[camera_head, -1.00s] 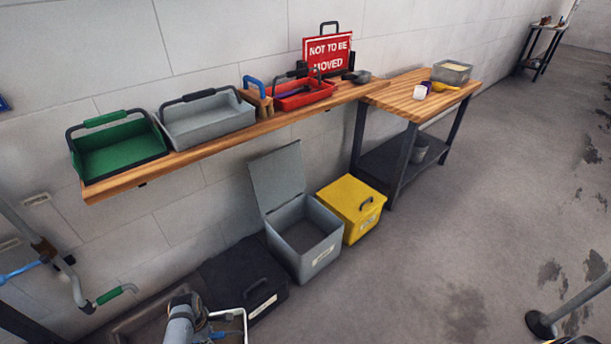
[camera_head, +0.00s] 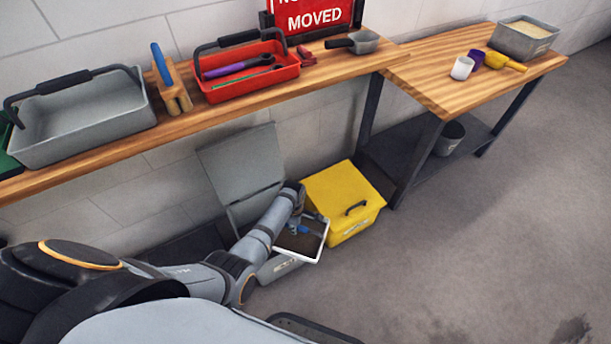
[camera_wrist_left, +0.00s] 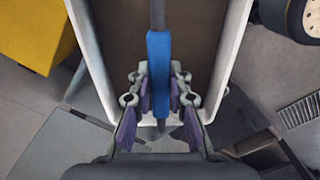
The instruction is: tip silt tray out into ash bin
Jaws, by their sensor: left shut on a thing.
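The silt tray (camera_head: 322,240) is a shallow white-rimmed tray with a dark brown inside and a blue grip. My left gripper (camera_head: 297,228) is shut on the blue grip (camera_wrist_left: 158,60), with a finger on each side of it. The tray is held at the front right of the open grey bin (camera_head: 284,268), beside the yellow box. The bin's lid (camera_head: 240,165) stands up behind it. My arm and the tray hide most of the bin's opening, and its label is not readable. I cannot tell how far the tray is tilted. My right gripper is not in view.
A closed yellow box (camera_head: 335,190) stands close right of the tray. Above runs a wooden shelf (camera_head: 180,128) with a grey carrier (camera_head: 80,125), a red carrier (camera_head: 255,85) and a scoop (camera_head: 362,42). A wooden table (camera_head: 440,85) stands right. Floor at right is clear.

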